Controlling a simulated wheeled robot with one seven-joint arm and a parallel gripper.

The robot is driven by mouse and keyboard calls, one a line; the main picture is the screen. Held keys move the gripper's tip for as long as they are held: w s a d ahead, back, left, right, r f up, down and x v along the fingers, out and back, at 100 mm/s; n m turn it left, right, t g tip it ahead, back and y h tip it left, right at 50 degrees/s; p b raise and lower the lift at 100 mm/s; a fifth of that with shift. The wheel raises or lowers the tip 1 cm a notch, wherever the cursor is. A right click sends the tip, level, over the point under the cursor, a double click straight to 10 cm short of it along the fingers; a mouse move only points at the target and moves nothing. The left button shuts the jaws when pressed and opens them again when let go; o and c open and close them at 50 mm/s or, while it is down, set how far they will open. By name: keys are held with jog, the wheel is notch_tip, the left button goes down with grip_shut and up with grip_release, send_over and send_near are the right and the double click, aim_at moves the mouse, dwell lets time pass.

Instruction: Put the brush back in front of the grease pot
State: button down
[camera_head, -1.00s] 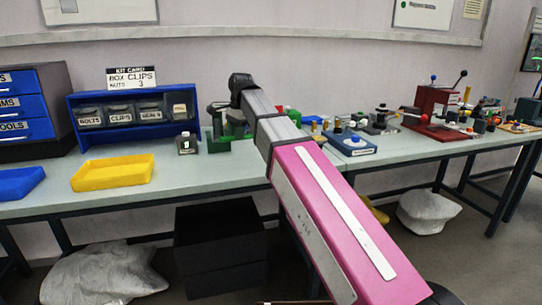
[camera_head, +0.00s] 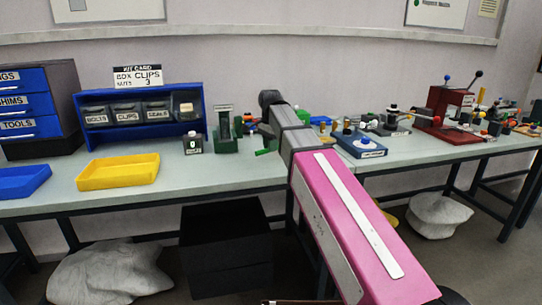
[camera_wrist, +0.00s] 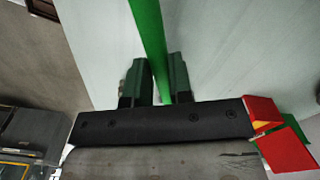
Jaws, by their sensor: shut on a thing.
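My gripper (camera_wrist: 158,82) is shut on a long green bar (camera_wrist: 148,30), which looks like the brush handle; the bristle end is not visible. The bar runs up out of the wrist view, over the pale bench. In the head view my arm hides the gripper, but a short green piece (camera_head: 265,152) shows just left of the arm, probably the same bar. A small dark jar with a green-and-white label (camera_head: 193,144), which looks like the grease pot, stands on the bench in front of the blue bin rack, left of my arm.
A green fixture (camera_head: 226,138) stands between the jar and my arm. A yellow tray (camera_head: 118,174) lies left, in front of the blue rack (camera_head: 150,137). A blue block (camera_head: 358,145) stands right of the arm. Red and green parts (camera_wrist: 284,140) show at the wrist view's right edge.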

aim_at(271, 162)
jog(key=shift+d+f, duration=0.1)
jog(key=shift+f, duration=2)
jog(key=c, duration=1)
grip_release()
notch_tip(271, 162, up, 12)
